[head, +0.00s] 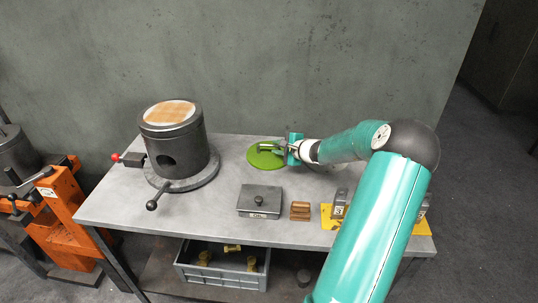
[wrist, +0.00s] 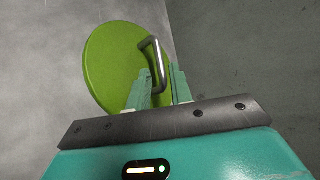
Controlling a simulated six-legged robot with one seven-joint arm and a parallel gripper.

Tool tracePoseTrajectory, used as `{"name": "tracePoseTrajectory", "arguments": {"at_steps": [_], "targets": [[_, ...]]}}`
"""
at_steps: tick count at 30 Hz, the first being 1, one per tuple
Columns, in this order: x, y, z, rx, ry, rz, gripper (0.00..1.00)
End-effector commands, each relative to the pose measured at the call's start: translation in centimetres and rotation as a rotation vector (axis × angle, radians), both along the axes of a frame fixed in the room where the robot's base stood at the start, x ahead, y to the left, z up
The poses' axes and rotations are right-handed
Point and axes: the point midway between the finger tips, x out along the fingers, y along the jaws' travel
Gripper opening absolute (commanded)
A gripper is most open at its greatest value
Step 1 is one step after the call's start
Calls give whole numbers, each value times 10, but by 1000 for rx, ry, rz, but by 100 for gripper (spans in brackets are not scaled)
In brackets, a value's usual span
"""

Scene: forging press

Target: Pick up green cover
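The green cover (head: 263,159) is a round disc lying flat on the back part of the grey table. It has a metal bar handle on top. In the wrist view the cover (wrist: 105,60) fills the upper left, and its handle (wrist: 157,58) stands out toward my gripper. My gripper (head: 279,148) is at the right side of the cover, reaching in from the right. In the wrist view the fingers of my gripper (wrist: 163,88) look apart, with the near end of the handle between or just ahead of them. Contact with the handle cannot be made out.
A dark cylindrical furnace-like unit (head: 178,150) with levers stands on the table (head: 225,215) to the left. A grey lidded box (head: 260,200), a brown block (head: 300,210) and a yellow plate (head: 333,216) lie at the front. A grey crate (head: 222,273) sits below.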

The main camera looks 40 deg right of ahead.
Motion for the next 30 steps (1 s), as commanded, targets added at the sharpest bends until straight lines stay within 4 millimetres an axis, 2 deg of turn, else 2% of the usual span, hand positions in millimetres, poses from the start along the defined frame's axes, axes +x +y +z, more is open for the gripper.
{"name": "tracePoseTrajectory", "arguments": {"at_steps": [12, 20, 24, 30], "targets": [[44, -7, -23, 0, 0, 1, 22], [46, -8, -24, -1, 1, -2, 22], [46, -8, -24, -1, 0, 0, 0], [47, -8, -22, -2, -2, 0, 0]]}}
